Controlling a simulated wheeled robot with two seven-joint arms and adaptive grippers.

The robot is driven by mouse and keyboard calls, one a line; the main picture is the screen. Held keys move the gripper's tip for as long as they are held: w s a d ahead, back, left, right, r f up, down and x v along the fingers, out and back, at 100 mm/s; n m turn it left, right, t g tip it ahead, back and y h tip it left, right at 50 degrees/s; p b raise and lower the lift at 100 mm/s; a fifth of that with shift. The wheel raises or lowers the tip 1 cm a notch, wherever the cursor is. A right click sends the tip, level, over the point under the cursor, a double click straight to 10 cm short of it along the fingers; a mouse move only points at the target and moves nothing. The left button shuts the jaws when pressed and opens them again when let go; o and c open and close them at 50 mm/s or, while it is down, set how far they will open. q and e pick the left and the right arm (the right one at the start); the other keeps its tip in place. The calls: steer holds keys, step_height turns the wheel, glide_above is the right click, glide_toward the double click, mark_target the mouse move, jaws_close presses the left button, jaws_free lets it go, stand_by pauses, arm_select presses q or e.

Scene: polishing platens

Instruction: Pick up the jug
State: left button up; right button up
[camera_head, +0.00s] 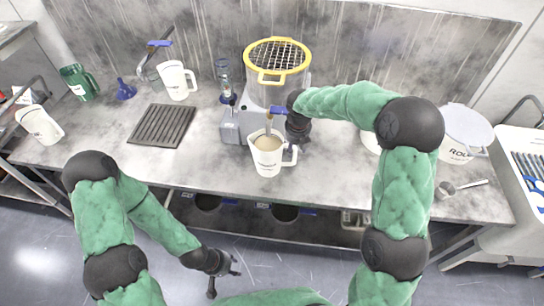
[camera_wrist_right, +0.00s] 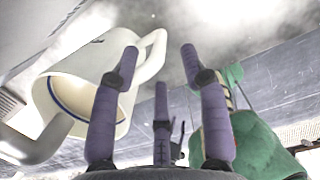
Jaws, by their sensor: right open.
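A white jug (camera_head: 268,158) with tan liquid in it stands upright on the bench under the spout of a grey machine, its handle on the right. My right gripper (camera_head: 296,138) is just above and beside that handle. In the right wrist view the jug (camera_wrist_right: 68,100) is at the left and its handle (camera_wrist_right: 154,50) shows between my spread purple fingers (camera_wrist_right: 160,62); I cannot tell whether they touch it. The right gripper is open and empty. My left gripper (camera_head: 226,275) hangs low in front of the bench, fingers apart, holding nothing visible.
The grey machine (camera_head: 232,128) carries a yellow-rimmed sieve (camera_head: 278,54) close behind the jug. Other white jugs (camera_head: 177,82) and (camera_head: 40,126), a green jug (camera_head: 78,84) and a dark grate (camera_head: 162,125) are left. A white lidded bucket (camera_head: 464,135) stands right. Bench left of the jug is clear.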

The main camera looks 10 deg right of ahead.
mark_target(295, 154)
steer(key=shift+w+f, duration=0.2)
steer(key=shift+f, duration=0.2)
steer(key=f, duration=0.3)
steer(key=f+b, duration=0.1)
steer(key=f, duration=0.1)
steer(key=shift+w+d, duration=0.15)
steer(key=shift+w, duration=0.15)
jaws_close()
steer(key=shift+w+r, duration=0.1)
steer(key=shift+r, duration=0.1)
